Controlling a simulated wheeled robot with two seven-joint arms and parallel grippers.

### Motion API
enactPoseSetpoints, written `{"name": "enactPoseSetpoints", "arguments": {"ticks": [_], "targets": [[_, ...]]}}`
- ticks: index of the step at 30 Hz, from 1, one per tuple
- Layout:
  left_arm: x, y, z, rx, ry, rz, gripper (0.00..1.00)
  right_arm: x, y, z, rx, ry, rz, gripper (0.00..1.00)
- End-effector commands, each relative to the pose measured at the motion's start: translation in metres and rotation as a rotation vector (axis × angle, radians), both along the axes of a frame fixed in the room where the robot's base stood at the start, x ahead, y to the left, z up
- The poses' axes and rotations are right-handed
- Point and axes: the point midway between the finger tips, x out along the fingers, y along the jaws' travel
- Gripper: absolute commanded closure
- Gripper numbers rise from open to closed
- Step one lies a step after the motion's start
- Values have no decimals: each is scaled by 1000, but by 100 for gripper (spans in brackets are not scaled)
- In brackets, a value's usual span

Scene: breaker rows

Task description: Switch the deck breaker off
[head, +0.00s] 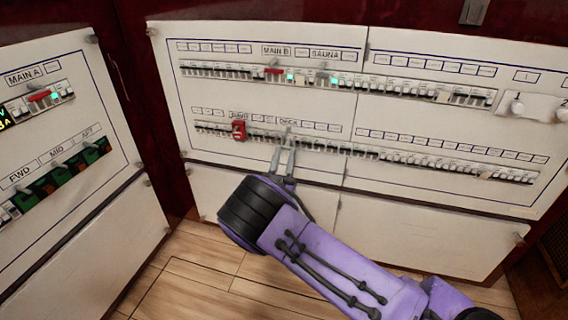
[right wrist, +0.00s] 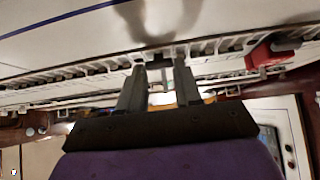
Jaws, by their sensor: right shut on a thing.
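The deck breaker (head: 289,134) is in the lower row of the middle panel, under the label DECK (head: 289,120). It is small and mostly hidden by my gripper's fingertips. My right gripper (head: 286,142) reaches up to this spot and is shut on the breaker's lever. In the right wrist view the two fingers (right wrist: 160,72) meet the breaker row, with a small dark part between their tips. Whether the lever is up or down cannot be told. My left gripper is not in view.
A red lockout piece (head: 239,130) sits left of my gripper under a DAVIT label; it shows in the right wrist view (right wrist: 268,54). An upper breaker row (head: 310,77) runs above. Knobs (head: 517,108) stand at right. The MAIN A panel (head: 60,150) stands at left.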

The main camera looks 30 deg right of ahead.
Motion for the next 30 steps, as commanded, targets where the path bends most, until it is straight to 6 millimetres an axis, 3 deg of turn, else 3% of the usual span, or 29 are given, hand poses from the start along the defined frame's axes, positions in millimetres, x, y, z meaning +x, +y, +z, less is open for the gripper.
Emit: {"name": "enactPoseSetpoints", "arguments": {"ticks": [14,15,17,26,30], "targets": [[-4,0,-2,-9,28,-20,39,0,-1,-1,-8,-6,-1,96],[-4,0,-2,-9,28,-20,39,0,-1,-1,-8,-6,-1,60],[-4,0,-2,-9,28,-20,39,0,-1,-1,-8,-6,-1,40],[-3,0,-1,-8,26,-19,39,0,0,-1,-8,-6,0,40],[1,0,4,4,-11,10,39,-9,11,-13,-8,-5,3,40]]}}
